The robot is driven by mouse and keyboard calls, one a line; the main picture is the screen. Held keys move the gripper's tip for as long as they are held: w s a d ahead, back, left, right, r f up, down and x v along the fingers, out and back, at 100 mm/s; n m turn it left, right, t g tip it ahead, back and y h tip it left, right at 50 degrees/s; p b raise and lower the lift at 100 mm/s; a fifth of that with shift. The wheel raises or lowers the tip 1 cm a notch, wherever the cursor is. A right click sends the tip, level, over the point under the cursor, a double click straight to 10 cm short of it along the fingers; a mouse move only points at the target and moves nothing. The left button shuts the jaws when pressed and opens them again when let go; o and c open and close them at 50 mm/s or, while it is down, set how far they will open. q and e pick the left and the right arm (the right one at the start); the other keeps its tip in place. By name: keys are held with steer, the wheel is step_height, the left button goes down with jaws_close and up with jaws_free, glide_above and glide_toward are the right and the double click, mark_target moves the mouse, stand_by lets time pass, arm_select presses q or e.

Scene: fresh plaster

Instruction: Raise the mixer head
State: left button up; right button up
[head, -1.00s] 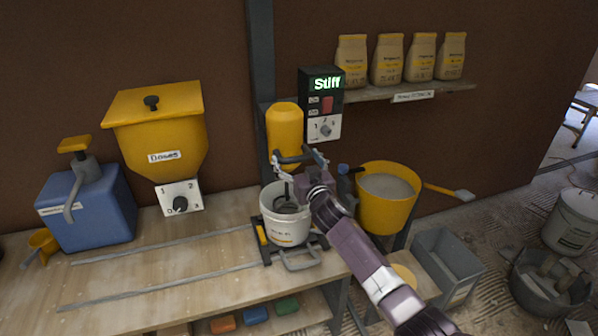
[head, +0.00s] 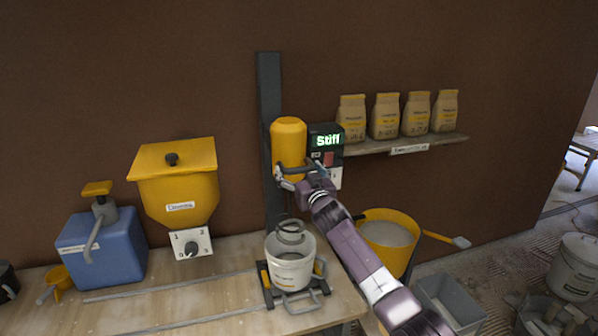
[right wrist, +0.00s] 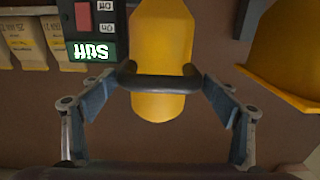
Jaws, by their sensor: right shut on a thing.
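The mixer head (head: 288,137) is a yellow cylinder on a dark upright column (head: 268,85). It also shows in the right wrist view (right wrist: 162,30). A dark handle bar (right wrist: 158,76) crosses its lower front. My right gripper (head: 291,178) is shut on this handle; in the right wrist view its fingers (right wrist: 158,82) are at the bar's two ends. Below, the metal spiral paddle (head: 290,228) stands partly above the rim of the white bucket (head: 291,268), its lower part hidden inside. My left gripper is out of view.
A shelf (head: 430,142) of paper bags is further right. A yellow tub (head: 388,236) stands behind my forearm. A yellow hopper (head: 178,188) and blue container (head: 100,250) are left.

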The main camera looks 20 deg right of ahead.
steer(key=shift+r, duration=0.45)
steer(key=o, duration=1.4)
steer(key=shift+o, duration=0.3)
steer(key=shift+f, duration=0.25)
steer(key=shift+s, duration=0.35)
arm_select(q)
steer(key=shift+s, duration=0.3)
arm_select(e)
steer(key=s, duration=1.1)
steer(key=shift+s+d, duration=0.15)
steer(key=shift+d, duration=0.05)
steer(key=shift+r, duration=0.1)
